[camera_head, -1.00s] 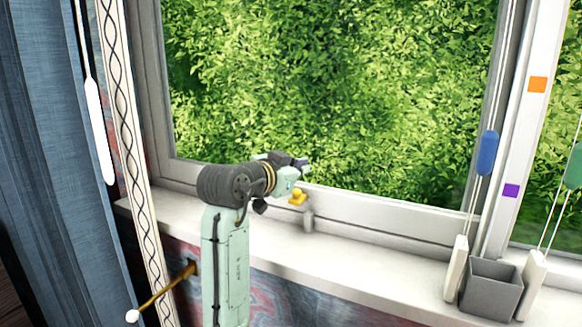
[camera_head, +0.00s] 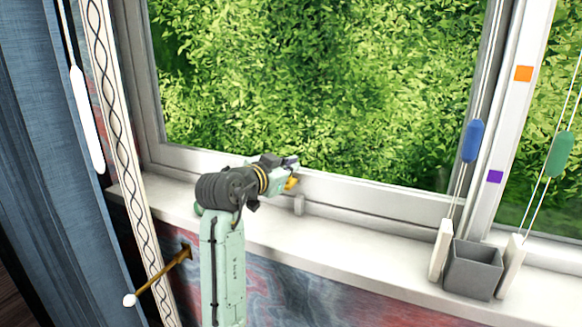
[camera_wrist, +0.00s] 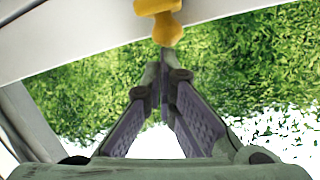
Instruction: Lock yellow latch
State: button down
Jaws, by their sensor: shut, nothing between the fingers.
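The yellow latch (camera_head: 291,184) is on the bottom rail of the window frame, mostly hidden behind my gripper in the head view. In the wrist view the yellow latch (camera_wrist: 163,22) shows at the top centre, against the white frame. My gripper (camera_head: 296,161) is at the latch in the head view, pointing right. In the wrist view my gripper's fingers (camera_wrist: 163,75) are together and empty, their tips just below the latch's end. I cannot tell whether they touch it.
A white sill (camera_head: 340,235) runs below the window, with a small grey post (camera_head: 299,205) close to my gripper. A grey box (camera_head: 473,270) stands at the right, near cords with a blue pull (camera_head: 473,140) and a green pull (camera_head: 559,154). A curtain (camera_head: 45,170) hangs at the left.

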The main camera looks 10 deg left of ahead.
jog(key=shift+s+f+b, duration=0.15)
jog(key=shift+f+b, duration=0.1)
jog(key=shift+b, duration=0.5)
jog(key=shift+s+a+f+t+h+b, duration=0.1)
jog(key=shift+s+f+t+h+b, duration=0.15)
jog(key=shift+t+b, duration=0.6)
jog(key=shift+s+f+t+h+b, duration=0.15)
jog(key=shift+s+t+b, duration=0.1)
jog(key=shift+b, duration=1.15)
jog(key=shift+f+b, duration=0.15)
jog(key=shift+b, duration=0.4)
jog(key=shift+s+f+t+b, duration=0.25)
jog(key=shift+t+b, duration=0.45)
jog(key=shift+b, duration=0.5)
jog(key=shift+s+a+f+t+h+b, duration=0.15)
jog(key=shift+t+h+b, duration=0.2)
jog(key=shift+b, duration=0.35)
jog(key=shift+s+f+b, duration=0.25)
jog(key=shift+f+b, duration=0.15)
jog(key=shift+b, duration=0.45)
jog(key=shift+m, duration=0.3)
